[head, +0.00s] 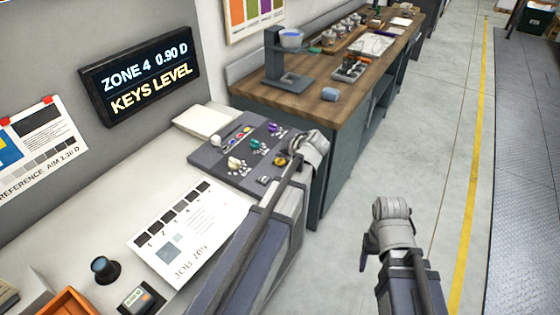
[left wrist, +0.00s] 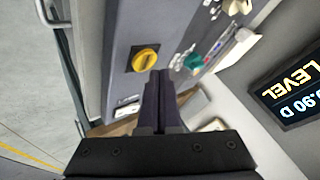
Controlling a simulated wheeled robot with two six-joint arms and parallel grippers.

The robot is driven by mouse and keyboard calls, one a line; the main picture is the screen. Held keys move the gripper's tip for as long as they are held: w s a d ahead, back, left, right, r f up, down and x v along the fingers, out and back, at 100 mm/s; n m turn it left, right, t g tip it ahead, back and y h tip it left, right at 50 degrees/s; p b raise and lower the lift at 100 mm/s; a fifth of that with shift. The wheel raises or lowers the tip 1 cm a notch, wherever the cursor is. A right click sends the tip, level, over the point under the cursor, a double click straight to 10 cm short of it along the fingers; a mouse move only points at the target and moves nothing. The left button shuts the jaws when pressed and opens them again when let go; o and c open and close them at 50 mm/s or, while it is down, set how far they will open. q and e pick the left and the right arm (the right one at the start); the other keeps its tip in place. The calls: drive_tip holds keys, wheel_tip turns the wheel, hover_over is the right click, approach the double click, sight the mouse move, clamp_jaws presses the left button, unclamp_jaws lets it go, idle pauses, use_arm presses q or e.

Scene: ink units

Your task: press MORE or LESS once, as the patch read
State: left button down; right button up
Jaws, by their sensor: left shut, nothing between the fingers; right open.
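The wall display (head: 138,80) reads "ZONE 4 0.90 D" and "KEYS LEVEL". It also shows at the right of the left wrist view (left wrist: 292,88). The grey console (head: 222,158) carries several coloured knobs and small keys; I cannot read MORE or LESS on any. A yellow knob (head: 281,160) sits near its right end and shows in the left wrist view (left wrist: 146,58). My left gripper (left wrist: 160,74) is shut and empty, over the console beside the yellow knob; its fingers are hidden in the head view. My right gripper (head: 367,255) is open, away from the console.
A job sheet (head: 178,235) with numbered dark patches lies on the white counter. A reference sheet (head: 42,145) with an aim value hangs on the wall. A black knob (head: 104,270) and small meter (head: 140,299) stand front left.

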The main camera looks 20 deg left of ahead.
sight(281, 163)
use_arm(q)
drive_tip(key=shift+f, duration=0.1)
drive_tip(key=shift+f+b, duration=0.3)
drive_tip(key=shift+b, duration=0.15)
drive_tip(key=shift+f+b, duration=0.5)
idle(0.8)
drive_tip(key=shift+r, duration=0.1)
drive_tip(key=shift+r+p, duration=0.85)
drive_tip(key=shift+p, duration=0.1)
wheel_tip(281, 163, up, 5)
drive_tip(key=p, duration=0.5)
